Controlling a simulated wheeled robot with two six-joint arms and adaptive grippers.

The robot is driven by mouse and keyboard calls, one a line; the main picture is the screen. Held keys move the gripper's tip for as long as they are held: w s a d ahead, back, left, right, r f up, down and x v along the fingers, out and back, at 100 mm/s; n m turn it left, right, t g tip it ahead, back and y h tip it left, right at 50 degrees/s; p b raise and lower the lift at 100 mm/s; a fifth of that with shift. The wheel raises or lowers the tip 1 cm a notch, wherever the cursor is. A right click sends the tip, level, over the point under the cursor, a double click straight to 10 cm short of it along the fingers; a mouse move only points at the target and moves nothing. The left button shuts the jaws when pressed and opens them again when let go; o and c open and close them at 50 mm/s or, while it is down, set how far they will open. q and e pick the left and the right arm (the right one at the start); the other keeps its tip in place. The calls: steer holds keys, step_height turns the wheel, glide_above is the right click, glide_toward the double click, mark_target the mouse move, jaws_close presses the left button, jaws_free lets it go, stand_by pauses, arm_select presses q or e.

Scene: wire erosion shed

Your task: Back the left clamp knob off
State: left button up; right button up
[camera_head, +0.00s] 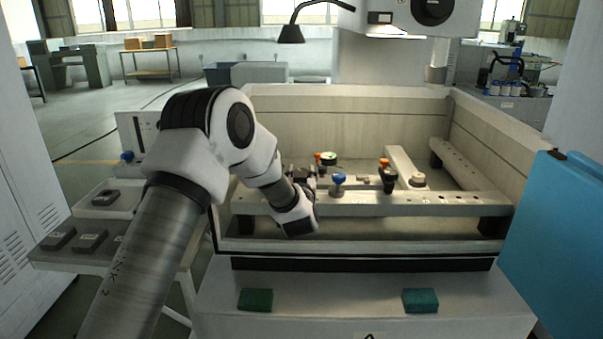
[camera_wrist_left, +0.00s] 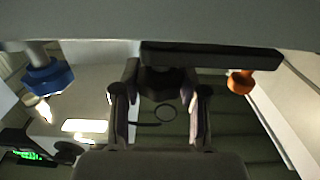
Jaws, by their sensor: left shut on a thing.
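My left gripper (camera_head: 305,178) reaches into the machine tank from the left, among the fixtures at the left part of the front rail. In the left wrist view its two fingers (camera_wrist_left: 162,105) stand on either side of a dark knob (camera_wrist_left: 165,80), taken as the left clamp knob, and are shut on it. The knob sits under a dark clamp bar (camera_wrist_left: 215,58). In the head view the gripper and wrist largely hide this knob. Another clamp with a dark body (camera_head: 389,182) and orange top stands farther right on the rail. My right gripper is not in view.
A blue knob (camera_head: 339,179) stands just right of my gripper; it also shows in the left wrist view (camera_wrist_left: 48,78). An orange knob (camera_wrist_left: 240,82) is on the other side there. The tank's front wall (camera_head: 360,247) lies below my wrist. A blue panel (camera_head: 555,230) is at right.

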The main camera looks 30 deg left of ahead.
arm_select(q)
steer(key=n+g+y+p, duration=0.1)
steer(key=n+g+y, duration=0.3)
steer(key=y, duration=0.1)
steer(key=shift+r+g+p, duration=0.15)
steer(key=shift+g+p, duration=0.15)
steer(key=shift+p, duration=0.1)
steer(key=shift+n+g+y+p, duration=0.3)
steer(key=shift+n+g+y, duration=0.9)
steer(key=shift+n+g, duration=0.95)
steer(key=shift+g, duration=0.55)
steer(key=o, duration=1.2)
steer(key=shift+c, duration=0.2)
steer(key=v, duration=1.2)
steer(key=shift+f, duration=0.25)
